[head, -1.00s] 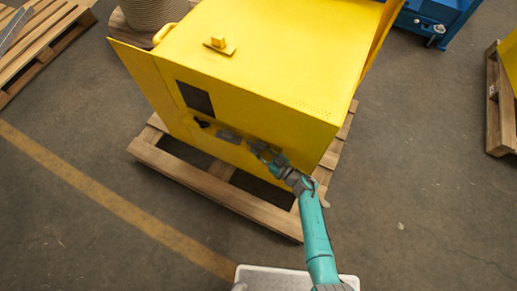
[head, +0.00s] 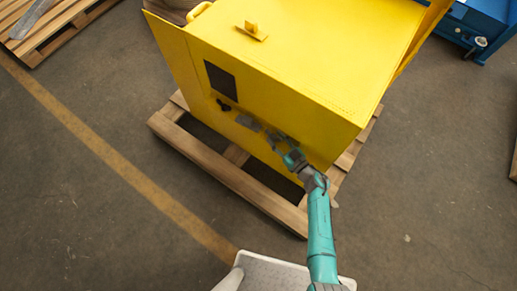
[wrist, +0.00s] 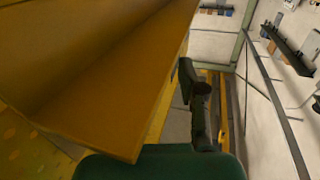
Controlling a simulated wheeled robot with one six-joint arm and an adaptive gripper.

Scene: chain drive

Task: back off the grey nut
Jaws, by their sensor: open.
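The yellow machine housing (head: 290,55) stands on a wooden pallet, with a dark opening (head: 220,80) in its near face. Below the opening are a small black part (head: 223,105) and a grey part (head: 248,122); both are too small to identify. I cannot make out the grey nut in either view. My gripper (head: 275,138) is open, close to the lower right of the near face, just right of the grey part. In the wrist view a yellow panel of the housing (wrist: 90,75) fills the left, close to the camera. I cannot tell whether the gripper touches anything.
The wooden pallet (head: 225,183) juts out under the housing. A blue machine (head: 475,25) stands at the top right and another pallet (head: 55,25) at the top left. A yellow floor line (head: 115,160) crosses the left.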

